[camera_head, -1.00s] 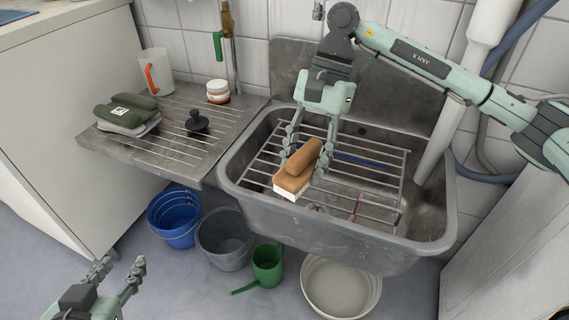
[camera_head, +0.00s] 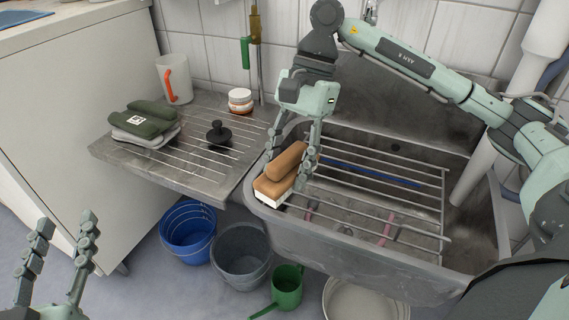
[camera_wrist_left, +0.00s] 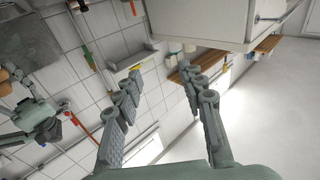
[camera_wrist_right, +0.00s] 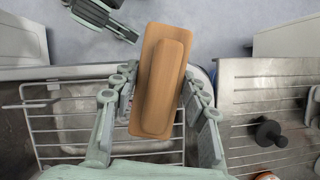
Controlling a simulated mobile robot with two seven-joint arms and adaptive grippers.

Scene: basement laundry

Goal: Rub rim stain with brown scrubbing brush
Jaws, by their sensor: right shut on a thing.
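The brown scrubbing brush (camera_head: 284,171) has a brown wooden back with a raised grip and pale bristles facing down. My right gripper (camera_head: 292,165) is shut on it and holds it at the left end of the metal sink (camera_head: 340,247), by the front left rim. The brush also shows between the fingers in the right wrist view (camera_wrist_right: 160,80). I cannot tell whether the bristles touch the rim, and no stain is clearly visible; the brush may cover it. My left gripper (camera_head: 62,240) is open and empty, low at the left, away from the sink.
A wire rack (camera_head: 390,190) lies across the sink. Buckets (camera_head: 188,232) stand on the floor below.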

